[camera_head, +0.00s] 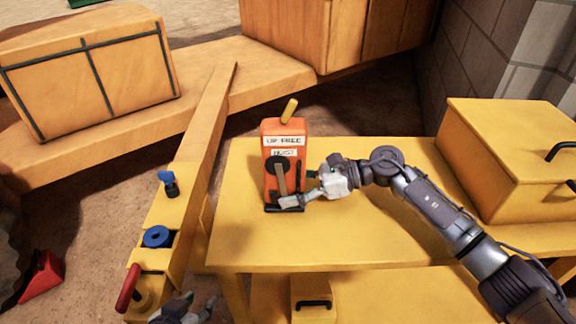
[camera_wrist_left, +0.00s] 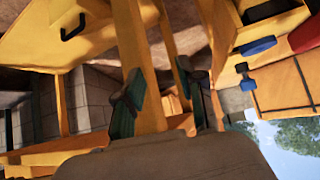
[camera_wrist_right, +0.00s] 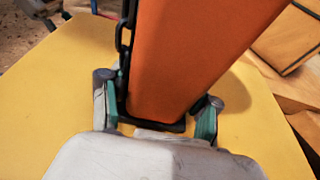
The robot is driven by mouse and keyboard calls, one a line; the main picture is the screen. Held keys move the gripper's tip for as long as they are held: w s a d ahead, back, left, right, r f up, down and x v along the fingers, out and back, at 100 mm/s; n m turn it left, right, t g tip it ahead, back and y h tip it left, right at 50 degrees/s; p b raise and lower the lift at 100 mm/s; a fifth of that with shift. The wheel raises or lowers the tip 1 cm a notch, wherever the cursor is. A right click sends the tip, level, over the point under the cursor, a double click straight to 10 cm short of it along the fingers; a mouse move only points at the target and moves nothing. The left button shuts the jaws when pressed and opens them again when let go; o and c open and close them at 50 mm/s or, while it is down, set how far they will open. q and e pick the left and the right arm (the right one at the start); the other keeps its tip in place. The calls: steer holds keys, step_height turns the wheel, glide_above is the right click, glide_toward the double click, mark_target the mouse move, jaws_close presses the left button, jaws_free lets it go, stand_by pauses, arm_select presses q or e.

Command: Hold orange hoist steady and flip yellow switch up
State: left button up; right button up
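The orange hoist (camera_head: 284,145) stands upright on the yellow table, with white labels and a dark-hubbed lever on its front. The yellow switch (camera_head: 289,110) sticks up from its top, tilted to the right. My right gripper (camera_head: 300,190) is at the hoist's lower right. In the right wrist view, the fingers of my right gripper (camera_wrist_right: 158,112) are spread on either side of the hoist's lower body (camera_wrist_right: 185,60), with a gap visible at the right finger. My left gripper (camera_head: 200,309) is low at the bottom edge, partly cut off. Its fingers (camera_wrist_left: 157,95) are apart and empty in the left wrist view.
The yellow table (camera_head: 340,240) is mostly clear around the hoist. A yellow box with dark handles (camera_head: 510,150) stands at the right. Left of the table, a yellow beam carries a blue lever (camera_head: 168,182), a blue knob (camera_head: 157,237) and a red handle (camera_head: 128,287).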

steer(key=c, duration=0.4)
arm_select(q)
steer(key=shift+c, duration=1.2)
arm_select(e)
steer(key=shift+o, duration=0.2)
arm_select(q)
steer(key=d+m+h, duration=0.1)
steer(key=d+m, duration=0.1)
steer(key=d, duration=0.1)
steer(key=shift+s+d+r+h, duration=0.15)
steer(key=shift+d+r+h, duration=0.15)
steer(key=shift+r+h, duration=0.1)
jaws_close()
steer(key=s+d+r+m+g+h, duration=0.2)
steer(key=d+m, duration=0.4)
steer(key=s+d+r+m+g+h, duration=0.2)
steer(key=d+r+m+h, duration=0.1)
steer(key=d+m, duration=0.4)
steer(key=w+d+r+m+t+y, duration=0.1)
steer(key=w+r+m+t, duration=0.3)
steer(key=r, duration=0.9)
steer(key=w+d+r+m+t+y, duration=0.2)
steer(key=w+r+t, duration=0.4)
steer(key=r, duration=0.7)
steer(key=w+d+m, duration=0.1)
steer(key=w+m, duration=0.1)
steer(key=shift+w+d+m, duration=0.15)
steer(key=shift+w+m, duration=0.1)
steer(key=shift+m, duration=0.15)
